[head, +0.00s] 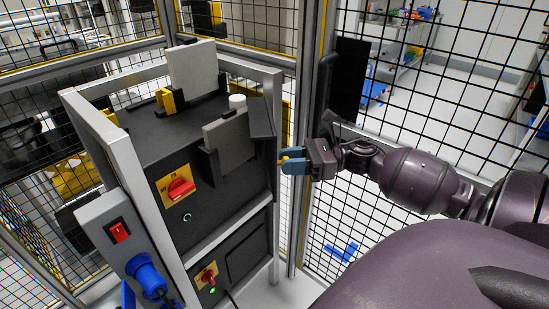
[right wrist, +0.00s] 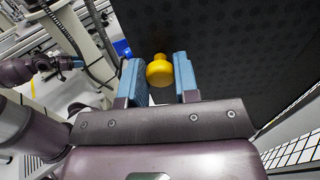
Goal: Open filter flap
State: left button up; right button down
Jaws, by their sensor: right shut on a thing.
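The dark cabinet (head: 150,140) stands inside a grey metal frame at the left of the head view. My right gripper (head: 292,164) is at its right side, shut on a yellow knob (right wrist: 159,71). In the right wrist view the knob sits between the two blue finger pads, in front of a dark dotted panel (right wrist: 240,50). I cannot make out the flap's edges or whether it stands open. In the right wrist view, what looks like my left gripper (right wrist: 66,63) shows small at the left edge; its jaws are unclear. It is not in the head view.
Black mesh fencing (head: 440,110) stands behind my right arm. A frame post (head: 277,180) is close by the right gripper.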

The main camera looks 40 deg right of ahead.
jog(key=shift+s+d+n+g+y+b, duration=0.25)
jog(key=shift+d+n+g+y+b, duration=0.3)
jog(key=shift+d+g, duration=0.3)
jog(key=shift+r, duration=0.1)
jog(key=c, duration=0.9)
grip_release()
jog(key=shift+r, duration=0.1)
